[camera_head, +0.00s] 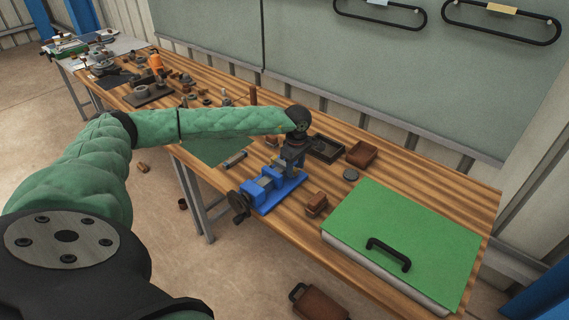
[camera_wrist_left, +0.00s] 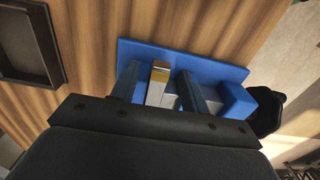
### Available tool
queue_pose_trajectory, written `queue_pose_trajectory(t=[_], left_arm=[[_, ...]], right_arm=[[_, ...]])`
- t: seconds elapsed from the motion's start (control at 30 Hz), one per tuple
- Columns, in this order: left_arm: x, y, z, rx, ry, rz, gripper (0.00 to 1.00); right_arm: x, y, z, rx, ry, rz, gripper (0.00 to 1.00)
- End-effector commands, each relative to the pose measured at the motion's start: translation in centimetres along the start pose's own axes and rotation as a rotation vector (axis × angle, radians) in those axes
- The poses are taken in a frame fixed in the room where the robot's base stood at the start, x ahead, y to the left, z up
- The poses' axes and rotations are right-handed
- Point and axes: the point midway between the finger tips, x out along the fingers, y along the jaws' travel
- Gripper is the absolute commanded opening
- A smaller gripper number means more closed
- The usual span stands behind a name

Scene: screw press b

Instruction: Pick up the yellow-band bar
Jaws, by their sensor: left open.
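A pale bar with a yellow-brown band (camera_wrist_left: 161,72) shows in the left wrist view, standing at the blue vise (camera_wrist_left: 205,65). In the head view the blue vise (camera_head: 270,198) sits at the table's front edge, with a dark handwheel at its left end. My left gripper (camera_head: 290,164) points down over the vise's right part. In the left wrist view its two dark fingers (camera_wrist_left: 162,84) are open, one on each side of the bar. I cannot tell whether they touch it. The bar is hidden by the gripper in the head view. My right gripper is not in view.
A green-topped case with a black handle (camera_head: 388,255) stands to the right. A brown block (camera_head: 316,204) lies between it and the vise. A dark tray (camera_head: 325,149) and a brown box (camera_head: 361,154) are behind. Small parts crowd the table's far left.

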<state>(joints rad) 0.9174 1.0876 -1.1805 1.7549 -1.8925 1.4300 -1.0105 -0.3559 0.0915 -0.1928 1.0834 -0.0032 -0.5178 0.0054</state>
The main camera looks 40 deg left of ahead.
Motion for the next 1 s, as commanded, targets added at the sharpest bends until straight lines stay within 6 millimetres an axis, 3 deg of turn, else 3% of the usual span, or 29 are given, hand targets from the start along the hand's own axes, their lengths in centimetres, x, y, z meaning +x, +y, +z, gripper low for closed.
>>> queue_pose_trajectory(t=[0.33, 0.57, 0.6, 1.0], left_arm=[[0.44, -0.01, -0.02, 0.0, 0.0, 0.001, 0.45], [0.42, -0.01, -0.03, -0.001, 0.0, 0.001, 0.02], [0.41, 0.0, -0.03, -0.001, 0.0, 0.001, 0.0], [0.15, 0.06, -0.05, -0.001, 0.0, 0.002, 0.0]], right_arm=[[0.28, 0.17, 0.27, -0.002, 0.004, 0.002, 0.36], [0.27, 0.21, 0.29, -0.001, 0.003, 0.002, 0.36], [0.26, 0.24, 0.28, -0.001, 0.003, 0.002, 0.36], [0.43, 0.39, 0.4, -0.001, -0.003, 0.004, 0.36]])
